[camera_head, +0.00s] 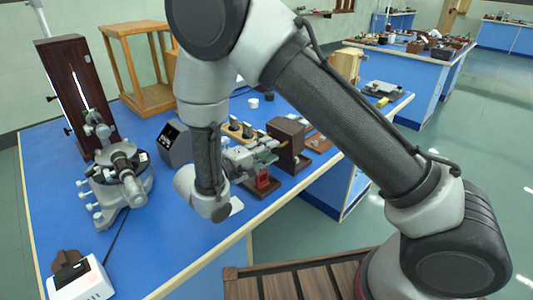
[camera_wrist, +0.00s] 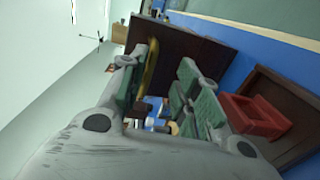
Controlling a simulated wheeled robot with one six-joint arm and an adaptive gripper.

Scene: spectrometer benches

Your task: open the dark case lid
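The dark brown case (camera_head: 287,143) stands on the blue bench, just right of my gripper (camera_head: 252,156) in the head view. In the wrist view a dark brown panel (camera_wrist: 190,48), seemingly part of the case, lies just beyond my gripper (camera_wrist: 160,78). The green-padded fingers are spread apart with nothing clearly held between them. The fingers are close to the panel; I cannot tell whether they touch it. Which face is the lid, and its hinge, cannot be made out.
A red block-like part (camera_head: 263,183) sits below my gripper, and shows close to the right finger in the wrist view (camera_wrist: 256,116). A tan holder (camera_head: 235,130) and a dark grey box (camera_head: 174,143) stand left. Bare blue bench (camera_head: 170,240) lies in front.

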